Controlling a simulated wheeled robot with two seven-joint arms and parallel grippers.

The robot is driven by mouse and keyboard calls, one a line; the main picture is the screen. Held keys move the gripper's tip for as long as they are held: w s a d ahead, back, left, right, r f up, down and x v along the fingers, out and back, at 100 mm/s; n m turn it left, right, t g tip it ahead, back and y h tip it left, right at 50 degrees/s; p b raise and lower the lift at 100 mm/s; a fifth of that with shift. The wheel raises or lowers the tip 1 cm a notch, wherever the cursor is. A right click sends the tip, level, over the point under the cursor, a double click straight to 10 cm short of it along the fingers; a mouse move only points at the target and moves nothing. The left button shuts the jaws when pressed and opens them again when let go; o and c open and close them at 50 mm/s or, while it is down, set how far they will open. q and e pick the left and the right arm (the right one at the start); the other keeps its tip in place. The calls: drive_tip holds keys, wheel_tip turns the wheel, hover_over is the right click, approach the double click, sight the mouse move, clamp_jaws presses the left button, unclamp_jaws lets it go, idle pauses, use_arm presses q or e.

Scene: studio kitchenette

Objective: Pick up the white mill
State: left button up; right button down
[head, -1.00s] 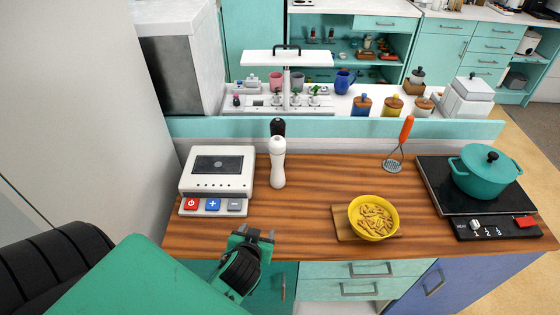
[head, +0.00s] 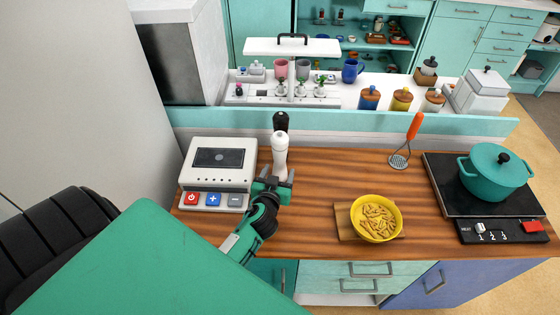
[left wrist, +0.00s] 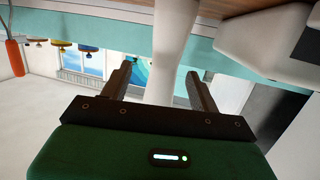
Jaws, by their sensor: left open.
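In the left wrist view the picture is upside down, and the white mill (left wrist: 172,35) shows beyond and between the spread fingers of my left gripper (left wrist: 158,68). I cannot tell whether the fingers touch it. My right gripper is not in view.
A white scale (head: 220,160) with coloured buttons stands close to the left. A yellow bowl of pasta (head: 376,218) on a small board, an orange-handled masher (head: 407,142) and a teal pot (head: 495,172) on a hob stand to the right. The counter between mill and bowl is clear.

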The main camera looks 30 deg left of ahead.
sight(278, 166)
use_arm(q)
drive_tip(key=shift+w+a, duration=0.15)
drive_tip(key=shift+w, duration=0.2)
drive_tip(key=shift+w+a+p, duration=0.15)
drive_tip(key=shift+w+p, duration=0.1)
drive_tip(key=shift+p, duration=0.05)
drive_tip(key=x, duration=0.1)
drive_tip(key=p+x, duration=0.1)
drive_tip(key=x, duration=0.1)
drive_tip(key=shift+a+f, duration=0.15)
drive_tip(key=shift+a, duration=0.2)
drive_tip(key=shift+w+a+f, duration=0.2)
drive_tip(key=shift+w, duration=0.3)
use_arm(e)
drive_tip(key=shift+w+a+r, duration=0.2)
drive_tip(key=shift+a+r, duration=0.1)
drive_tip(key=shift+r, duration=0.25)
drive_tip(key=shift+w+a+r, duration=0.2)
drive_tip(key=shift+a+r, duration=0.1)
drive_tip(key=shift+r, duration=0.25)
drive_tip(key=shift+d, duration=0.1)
use_arm(q)
drive_tip(key=c, duration=1.2)
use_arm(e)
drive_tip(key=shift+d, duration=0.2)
use_arm(q)
drive_tip(key=shift+r, duration=0.1)
drive_tip(key=shift+c, duration=0.2)
